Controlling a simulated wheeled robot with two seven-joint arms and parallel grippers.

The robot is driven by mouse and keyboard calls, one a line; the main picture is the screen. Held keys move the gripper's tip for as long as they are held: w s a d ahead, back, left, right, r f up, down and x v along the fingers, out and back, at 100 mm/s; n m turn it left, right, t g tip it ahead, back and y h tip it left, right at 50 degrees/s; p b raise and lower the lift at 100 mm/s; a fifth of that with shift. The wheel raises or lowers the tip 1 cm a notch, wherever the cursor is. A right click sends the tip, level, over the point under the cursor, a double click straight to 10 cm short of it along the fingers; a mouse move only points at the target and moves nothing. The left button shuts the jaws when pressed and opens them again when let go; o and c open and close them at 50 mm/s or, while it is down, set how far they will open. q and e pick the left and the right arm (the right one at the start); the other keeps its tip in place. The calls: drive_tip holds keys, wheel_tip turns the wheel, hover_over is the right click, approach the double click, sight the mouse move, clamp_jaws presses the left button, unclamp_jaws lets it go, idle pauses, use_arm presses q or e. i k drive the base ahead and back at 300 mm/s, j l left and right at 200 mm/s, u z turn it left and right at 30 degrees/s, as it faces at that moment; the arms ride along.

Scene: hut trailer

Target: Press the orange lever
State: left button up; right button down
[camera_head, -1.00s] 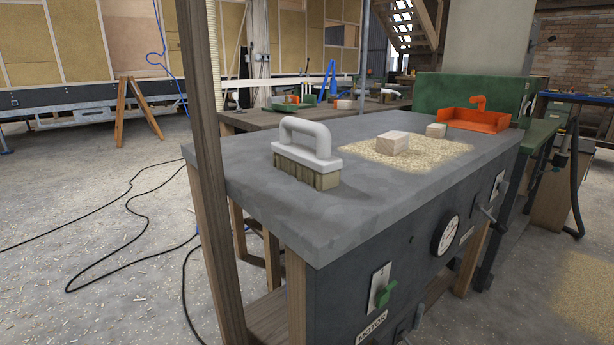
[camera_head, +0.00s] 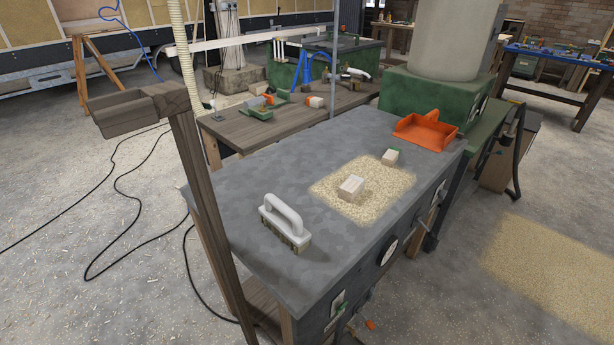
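A small orange tip (camera_head: 370,324), apparently the end of a lever, shows low beside the front panel of the grey-topped machine table (camera_head: 262,180). The rest of that part is hidden or too small to make out. Above and left of it, a green switch (camera_head: 340,308) sits on a pale plate on the panel. Neither of my grippers is in view.
On the table lie a white-handled brush (camera_head: 284,220), a sawdust patch (camera_head: 335,200) with wood blocks, and an orange dustpan (camera_head: 424,134). A wooden post with a box top (camera_head: 125,110) stands at its left corner. Open floor lies at the lower right, partly under sawdust (camera_head: 555,262).

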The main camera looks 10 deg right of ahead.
sight(368, 324)
drive_tip(key=z, duration=0.95)
